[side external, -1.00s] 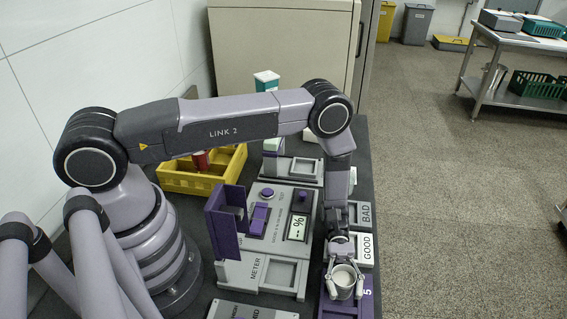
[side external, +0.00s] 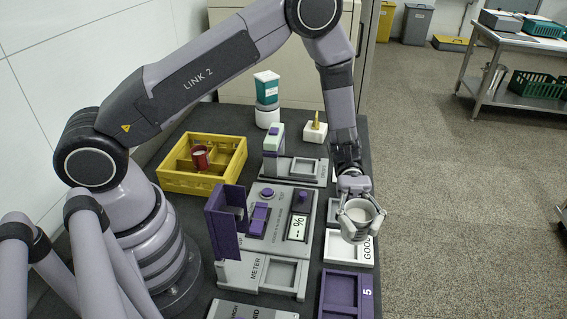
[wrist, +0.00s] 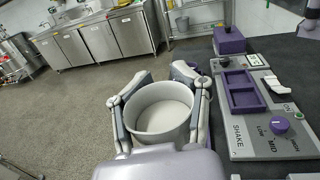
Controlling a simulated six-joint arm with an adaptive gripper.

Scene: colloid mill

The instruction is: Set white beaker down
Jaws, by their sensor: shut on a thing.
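The white beaker (side external: 361,228) is upright between the fingers of my gripper (side external: 362,220), which is shut on it. The beaker is held in the air, above and in front of the white tray marked GOOD (side external: 346,249) in the side view. In the wrist view the beaker (wrist: 162,118) has its open rim facing up, with pale contents or a pale inside, and the gripper fingers (wrist: 160,108) clasp it from both sides. The purple tray marked 5 (side external: 340,294) is empty, nearer the camera than the GOOD tray.
A yellow crate (side external: 172,182) holds a red-and-white item. A teal-topped container (side external: 267,88) stands at the back. The wrist view shows a SHAKE panel (wrist: 245,145) on the right.

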